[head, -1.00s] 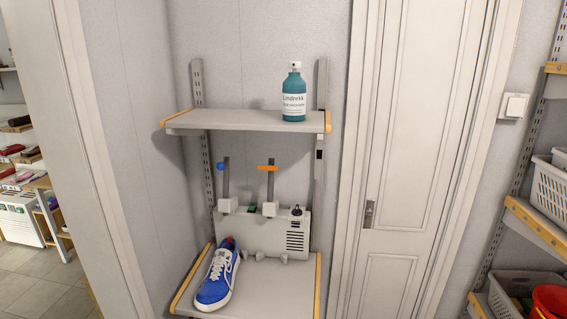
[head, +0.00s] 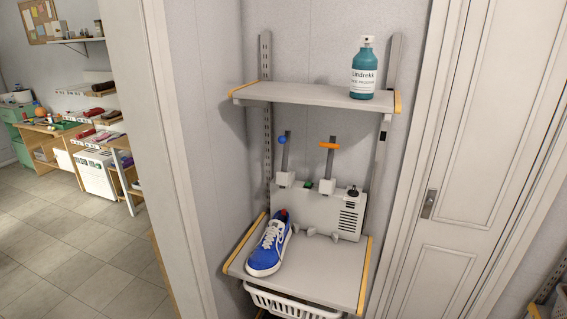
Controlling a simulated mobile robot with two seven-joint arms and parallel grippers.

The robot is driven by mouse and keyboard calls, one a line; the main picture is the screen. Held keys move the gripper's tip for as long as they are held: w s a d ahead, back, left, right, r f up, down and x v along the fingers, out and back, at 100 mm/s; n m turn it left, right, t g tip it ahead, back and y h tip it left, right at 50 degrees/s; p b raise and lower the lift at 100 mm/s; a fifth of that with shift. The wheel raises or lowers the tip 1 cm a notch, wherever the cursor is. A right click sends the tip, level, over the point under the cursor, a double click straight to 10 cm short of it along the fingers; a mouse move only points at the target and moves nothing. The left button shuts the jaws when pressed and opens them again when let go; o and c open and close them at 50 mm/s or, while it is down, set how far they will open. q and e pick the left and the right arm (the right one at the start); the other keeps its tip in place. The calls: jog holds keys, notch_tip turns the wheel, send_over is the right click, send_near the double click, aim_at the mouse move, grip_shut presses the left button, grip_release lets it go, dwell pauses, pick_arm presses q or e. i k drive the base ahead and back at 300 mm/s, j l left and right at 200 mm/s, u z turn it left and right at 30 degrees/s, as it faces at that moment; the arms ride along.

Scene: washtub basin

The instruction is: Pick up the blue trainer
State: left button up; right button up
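The blue trainer (head: 269,247) has white laces, a white sole and a bit of red inside its opening. It lies on the left part of the lower grey shelf (head: 318,270), with its toe toward me. Neither of my grippers is in the head view, and nothing touches the trainer from my side.
A grey device (head: 330,211) with two upright posts stands at the back of the lower shelf. A white basket (head: 290,303) is below. A closed door (head: 460,180) is at right; open floor (head: 70,250) lies left.

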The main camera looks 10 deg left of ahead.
aim_at(267, 259)
jog(key=i+u, duration=0.2)
jog(key=u, duration=0.2)
jog(key=i+u, duration=0.2)
jog(key=u, duration=0.15)
